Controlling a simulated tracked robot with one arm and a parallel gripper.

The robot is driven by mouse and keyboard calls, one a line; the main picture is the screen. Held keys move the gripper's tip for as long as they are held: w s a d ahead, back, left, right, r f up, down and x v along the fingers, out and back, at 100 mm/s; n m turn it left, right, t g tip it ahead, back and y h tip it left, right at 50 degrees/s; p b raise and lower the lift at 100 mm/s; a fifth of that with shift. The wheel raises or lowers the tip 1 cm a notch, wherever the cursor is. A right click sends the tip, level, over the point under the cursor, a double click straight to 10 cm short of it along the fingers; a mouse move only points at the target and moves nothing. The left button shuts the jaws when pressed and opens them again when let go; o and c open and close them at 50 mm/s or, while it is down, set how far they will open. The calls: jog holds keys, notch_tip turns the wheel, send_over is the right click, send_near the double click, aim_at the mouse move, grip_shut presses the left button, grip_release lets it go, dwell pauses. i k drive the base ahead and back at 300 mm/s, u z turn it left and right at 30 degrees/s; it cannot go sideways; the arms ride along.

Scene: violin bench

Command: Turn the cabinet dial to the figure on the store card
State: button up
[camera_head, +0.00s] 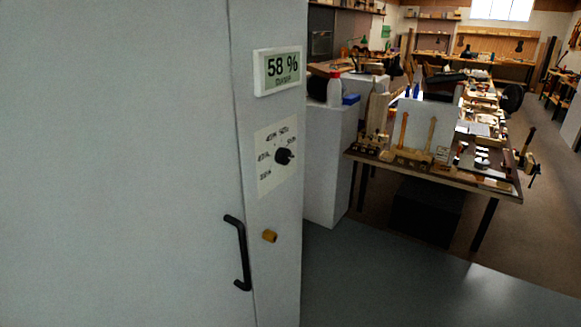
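The cabinet (130,160) fills the left side of the view, with a large pale door. Its dial (284,156) is a small black knob on a white printed plate (265,183) on the narrow strip right of the door. Figures run around the knob, too small to read with certainty. Which figure the knob points at, I cannot tell. Above it a display (278,71) reads 58 %, with a smaller word under it. I cannot make out a store card. My gripper is not in view.
A black door handle (238,252) and a small brass knob (269,236) sit below the dial. A grey-white block (328,165) with bottles stands right of the cabinet. A workbench (450,188) crowded with tools and violin parts lies beyond. Grey floor (400,285) in front is clear.

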aim_at(282, 156)
jog(key=z, duration=0.25)
jog(key=i, duration=1.1)
jog(key=u, duration=0.35)
